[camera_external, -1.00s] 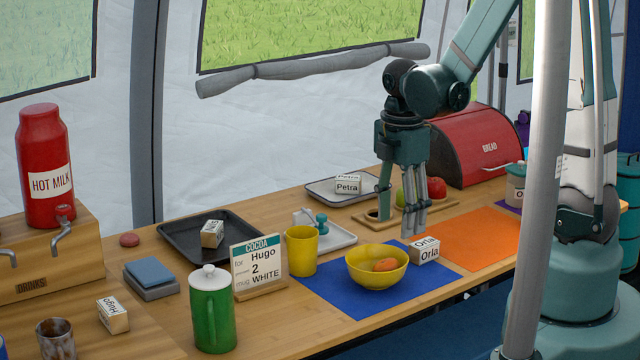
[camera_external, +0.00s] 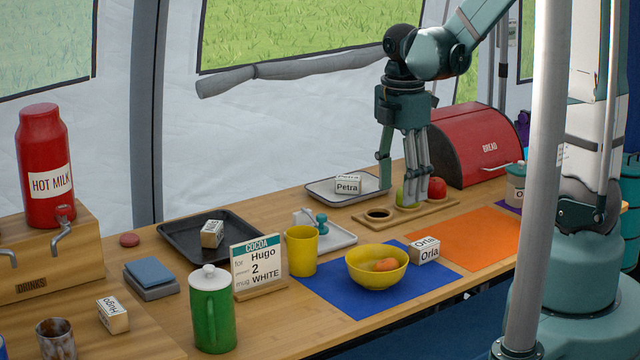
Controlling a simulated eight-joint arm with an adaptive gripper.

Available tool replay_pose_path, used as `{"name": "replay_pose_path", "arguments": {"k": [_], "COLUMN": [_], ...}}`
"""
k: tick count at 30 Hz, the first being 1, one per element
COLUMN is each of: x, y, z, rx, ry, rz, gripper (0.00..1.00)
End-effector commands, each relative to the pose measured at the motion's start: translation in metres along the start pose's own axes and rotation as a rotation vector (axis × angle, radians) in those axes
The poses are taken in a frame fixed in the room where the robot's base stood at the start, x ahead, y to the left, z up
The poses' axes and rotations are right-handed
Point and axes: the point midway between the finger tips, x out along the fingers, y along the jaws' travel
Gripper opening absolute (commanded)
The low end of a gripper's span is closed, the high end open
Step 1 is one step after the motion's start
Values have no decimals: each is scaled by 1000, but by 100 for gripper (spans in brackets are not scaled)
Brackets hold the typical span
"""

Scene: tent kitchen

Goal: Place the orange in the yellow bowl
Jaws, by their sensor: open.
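The yellow bowl (camera_external: 364,276) stands on a blue mat (camera_external: 322,297) at the front of the table. An orange-coloured fruit (camera_external: 385,265) lies inside the bowl, partly hidden by its near rim. My gripper (camera_external: 403,180) points down above the wooden fruit stand, behind the bowl and up from it. Its fingers are apart and I see nothing between them; they partly cover the fruits behind.
A yellow mug (camera_external: 301,252) stands left of the bowl. An Orla name block (camera_external: 425,250) sits right of it. A red bread bin (camera_external: 470,145) stands behind.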

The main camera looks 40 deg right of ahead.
Motion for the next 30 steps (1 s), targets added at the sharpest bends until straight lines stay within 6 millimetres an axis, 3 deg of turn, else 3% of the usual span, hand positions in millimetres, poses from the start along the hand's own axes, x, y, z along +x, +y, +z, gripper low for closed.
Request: {"name": "replay_pose_path", "arguments": {"k": [19, 30], "x": [-4, -37], "y": [-1, -6], "z": [0, 4], "rx": [29, 275], "ry": [1, 19], "rz": [12, 109], "gripper": [51, 51]}}
